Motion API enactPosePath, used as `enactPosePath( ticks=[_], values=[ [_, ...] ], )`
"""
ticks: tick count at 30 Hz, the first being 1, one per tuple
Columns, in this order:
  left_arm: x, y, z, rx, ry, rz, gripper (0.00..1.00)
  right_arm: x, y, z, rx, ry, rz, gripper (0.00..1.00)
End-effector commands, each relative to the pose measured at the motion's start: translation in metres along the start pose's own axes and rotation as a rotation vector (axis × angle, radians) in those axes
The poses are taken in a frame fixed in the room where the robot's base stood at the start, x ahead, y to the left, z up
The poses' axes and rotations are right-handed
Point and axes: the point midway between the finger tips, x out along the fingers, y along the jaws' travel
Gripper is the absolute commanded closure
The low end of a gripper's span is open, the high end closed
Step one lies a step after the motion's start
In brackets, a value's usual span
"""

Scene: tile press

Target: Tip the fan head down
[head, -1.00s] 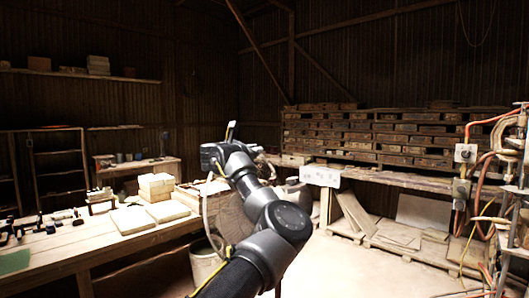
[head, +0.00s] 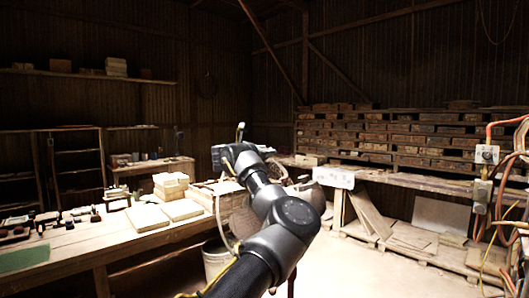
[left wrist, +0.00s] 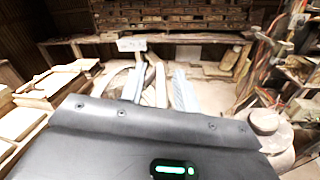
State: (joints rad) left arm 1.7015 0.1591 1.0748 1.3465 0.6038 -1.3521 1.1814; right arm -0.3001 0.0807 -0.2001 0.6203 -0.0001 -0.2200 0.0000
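My left gripper (head: 238,150) is at the end of the black arm, past the left workbench's right end in the head view. I cannot make out a fan head for certain. A rounded tan shape (head: 243,222) is partly hidden behind my left arm, and I cannot tell what it is. My right gripper is not in view.
The left workbench (head: 120,240) bears pale tile stacks (head: 170,187) and small tools. A bucket (head: 216,262) stands beside it. Stacked boards (head: 400,135) fill the back. Orange hoses (head: 494,215) hang at the right. Floor (head: 365,270) is clear at front right.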

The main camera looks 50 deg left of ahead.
Motion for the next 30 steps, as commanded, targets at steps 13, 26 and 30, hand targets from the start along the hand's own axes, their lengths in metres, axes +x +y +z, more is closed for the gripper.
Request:
enactPosePath(
  ticks=[13,26,30],
  values=[
    [-0.05,0.001,-0.005,0.006,0.005,0.006,0.68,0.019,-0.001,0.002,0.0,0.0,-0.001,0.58],
    [-0.106,0.0,-0.001,0.001,0.001,0.002,0.68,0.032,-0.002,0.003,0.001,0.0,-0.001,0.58],
    [-0.108,-0.001,0.0,0.001,0.001,-0.001,0.68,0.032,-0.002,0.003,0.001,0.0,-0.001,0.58]
  ],
)
